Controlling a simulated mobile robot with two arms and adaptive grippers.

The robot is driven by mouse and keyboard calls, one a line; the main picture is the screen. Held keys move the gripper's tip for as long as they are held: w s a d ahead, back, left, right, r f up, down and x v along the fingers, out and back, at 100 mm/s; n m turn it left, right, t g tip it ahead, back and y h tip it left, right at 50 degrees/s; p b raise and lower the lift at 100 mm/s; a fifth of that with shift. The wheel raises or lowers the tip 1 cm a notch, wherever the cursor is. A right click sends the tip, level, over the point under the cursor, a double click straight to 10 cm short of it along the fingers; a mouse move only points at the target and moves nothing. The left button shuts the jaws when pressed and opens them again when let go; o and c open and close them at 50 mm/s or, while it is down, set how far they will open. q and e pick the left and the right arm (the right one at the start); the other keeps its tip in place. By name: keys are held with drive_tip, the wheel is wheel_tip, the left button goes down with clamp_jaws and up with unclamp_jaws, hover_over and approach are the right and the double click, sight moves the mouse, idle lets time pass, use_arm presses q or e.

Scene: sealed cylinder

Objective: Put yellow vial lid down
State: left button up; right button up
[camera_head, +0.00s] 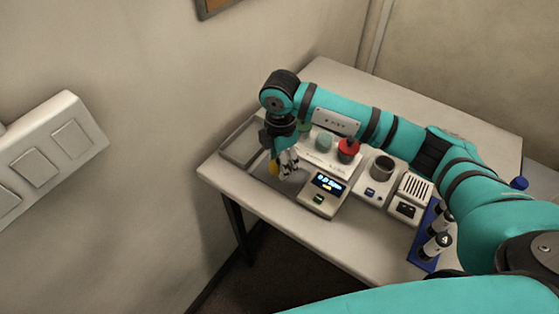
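A small yellow piece, likely the yellow vial lid (273,168), shows at the left side of my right gripper (284,165), low over the grey mat at the table's left end. My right arm reaches in from the right and the gripper points down. The fingers are small and partly overlap the yellow piece, so I cannot tell whether they are shut on it or only beside it. I also cannot tell whether it touches the surface below. My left gripper is not in view.
A shallow grey tray (240,155) lies left of the gripper. A device with a lit display (328,184), a red knob-like piece (348,148) and a dark-mouthed cup (382,167) stand to the right. A blue rack (423,259) holds vials. The table's front strip is clear.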

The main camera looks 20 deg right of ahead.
drive_tip(key=shift+w+d+f, duration=0.1)
drive_tip(key=shift+w+f, duration=0.15)
drive_tip(key=shift+w, duration=0.25)
wheel_tip(320, 180, down, 2)
drive_tip(key=shift+f+p, duration=0.1)
drive_tip(key=shift+p, duration=0.7)
drive_tip(key=shift+f, duration=0.65)
drive_tip(key=o, duration=0.8)
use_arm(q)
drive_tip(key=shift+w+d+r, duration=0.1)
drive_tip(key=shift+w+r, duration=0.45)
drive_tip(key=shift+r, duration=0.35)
use_arm(e)
drive_tip(key=shift+o, duration=0.2)
